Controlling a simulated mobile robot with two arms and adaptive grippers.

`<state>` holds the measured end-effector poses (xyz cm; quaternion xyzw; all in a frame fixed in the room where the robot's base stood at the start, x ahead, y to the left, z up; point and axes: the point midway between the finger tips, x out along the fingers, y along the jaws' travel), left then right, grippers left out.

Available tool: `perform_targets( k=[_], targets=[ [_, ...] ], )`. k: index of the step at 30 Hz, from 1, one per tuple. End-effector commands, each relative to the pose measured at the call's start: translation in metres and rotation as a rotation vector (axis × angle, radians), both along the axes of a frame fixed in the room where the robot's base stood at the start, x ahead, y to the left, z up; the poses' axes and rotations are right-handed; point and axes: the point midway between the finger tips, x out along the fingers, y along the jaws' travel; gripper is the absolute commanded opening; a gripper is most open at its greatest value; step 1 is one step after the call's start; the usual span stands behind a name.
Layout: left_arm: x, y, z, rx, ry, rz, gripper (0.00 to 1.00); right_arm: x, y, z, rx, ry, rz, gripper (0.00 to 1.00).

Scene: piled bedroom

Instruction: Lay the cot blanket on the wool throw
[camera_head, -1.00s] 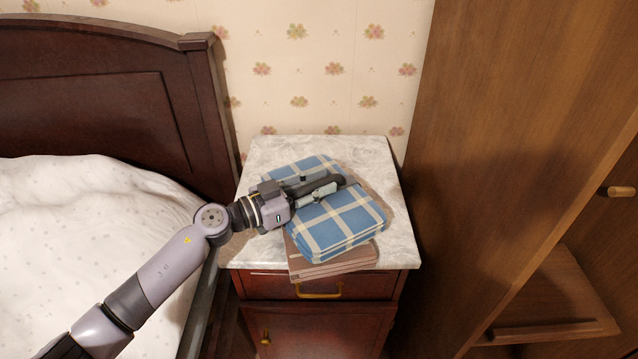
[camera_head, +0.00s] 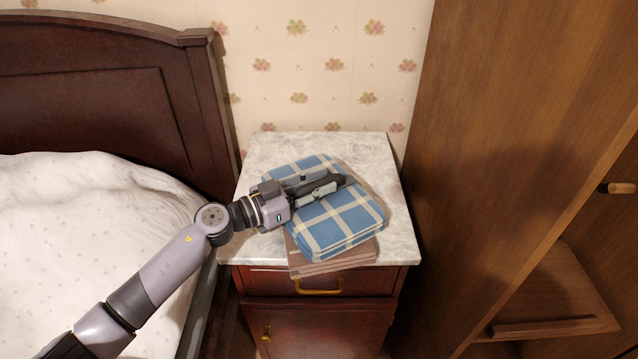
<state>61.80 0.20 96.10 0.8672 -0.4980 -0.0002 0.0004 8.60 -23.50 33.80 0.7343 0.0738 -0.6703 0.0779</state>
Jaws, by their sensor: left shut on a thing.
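The cot blanket, a folded blue cloth with cream checks (camera_head: 345,222), lies over a folded brown cloth, which looks like the wool throw (camera_head: 330,262). The fingers hide part of the checks, and the exact pinch is hard to see. My right gripper is not in view.
The nightstand's marble top (camera_head: 275,150) is bare at the back and along the right. A bed with white bedding (camera_head: 90,225) and a dark headboard (camera_head: 90,100) stands at left. A tall wooden wardrobe (camera_head: 500,140) stands close at right.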

Motion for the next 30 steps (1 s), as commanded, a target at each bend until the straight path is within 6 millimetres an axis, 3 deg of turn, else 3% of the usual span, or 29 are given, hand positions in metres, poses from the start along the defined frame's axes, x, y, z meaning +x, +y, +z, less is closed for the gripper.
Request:
perform_targets(
  k=[27,28,30],
  targets=[
    [0.0003,-0.0001,-0.0052,-0.001,-0.002,0.0,0.0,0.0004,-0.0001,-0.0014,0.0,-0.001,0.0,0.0],
    [0.0003,-0.0001,-0.0052,-0.002,-0.001,0.0,0.24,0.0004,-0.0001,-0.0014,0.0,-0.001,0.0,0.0],
    [0.0003,-0.0001,-0.0052,-0.002,-0.001,0.0,0.28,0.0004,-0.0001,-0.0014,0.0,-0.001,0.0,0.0]
  ],
)
